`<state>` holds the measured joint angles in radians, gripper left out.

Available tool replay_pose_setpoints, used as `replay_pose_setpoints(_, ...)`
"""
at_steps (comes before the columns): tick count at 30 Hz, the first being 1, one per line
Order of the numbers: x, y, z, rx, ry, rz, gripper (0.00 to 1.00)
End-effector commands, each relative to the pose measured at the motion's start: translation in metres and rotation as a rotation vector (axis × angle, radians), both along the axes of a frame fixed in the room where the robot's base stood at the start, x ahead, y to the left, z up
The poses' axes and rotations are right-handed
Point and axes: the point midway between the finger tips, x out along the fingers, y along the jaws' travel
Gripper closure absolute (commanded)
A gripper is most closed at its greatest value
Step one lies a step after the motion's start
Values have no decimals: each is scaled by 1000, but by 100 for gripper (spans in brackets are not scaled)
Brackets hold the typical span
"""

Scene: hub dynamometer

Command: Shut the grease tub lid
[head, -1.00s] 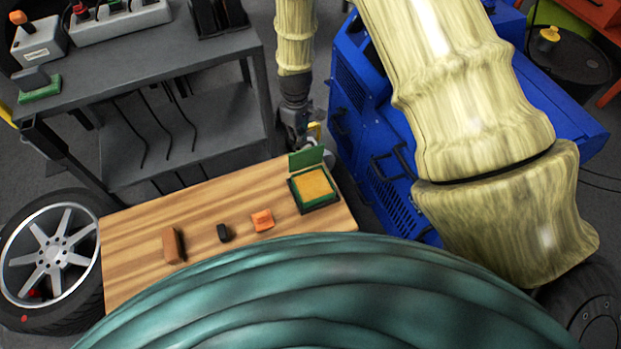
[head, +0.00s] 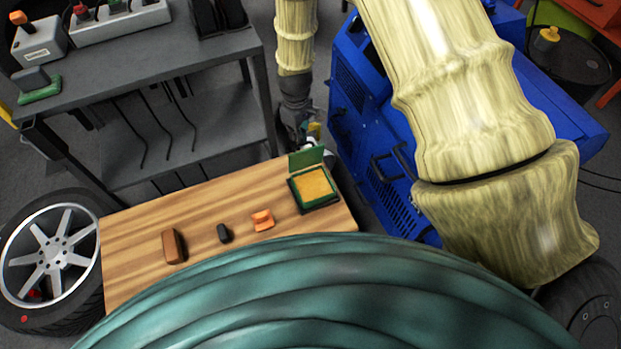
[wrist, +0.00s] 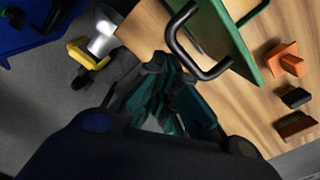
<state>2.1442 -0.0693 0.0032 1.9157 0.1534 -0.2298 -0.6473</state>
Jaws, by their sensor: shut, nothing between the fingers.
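The grease tub (head: 329,203) is a dark green box filled with yellow grease, at the right end of the wooden bench. Its green lid (head: 306,158) stands up at the tub's far edge, open. In the wrist view the lid (wrist: 228,38) shows at upper right with a black loop handle (wrist: 211,73). My gripper (wrist: 172,66) is shut and empty, its tips close to the handle; I cannot tell whether they touch. In the head view my gripper (head: 303,130) is behind the lid, partly hidden.
The wooden bench (head: 135,232) also holds an orange piece (head: 262,220), a small black piece (head: 224,233) and a brown block (head: 173,246). A grey shelf cart (head: 190,62) stands behind left, a blue machine (head: 370,130) close at right, a wheel (head: 50,255) at left.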

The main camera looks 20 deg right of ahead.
Motion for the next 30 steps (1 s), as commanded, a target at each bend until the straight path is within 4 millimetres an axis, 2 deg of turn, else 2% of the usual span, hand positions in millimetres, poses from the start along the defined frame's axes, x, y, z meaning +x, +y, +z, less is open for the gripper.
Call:
replay_pose_setpoints(20,-22,-1,5,0,0,0,100)
replay_pose_setpoints(30,-39,-1,10,0,1,0,100)
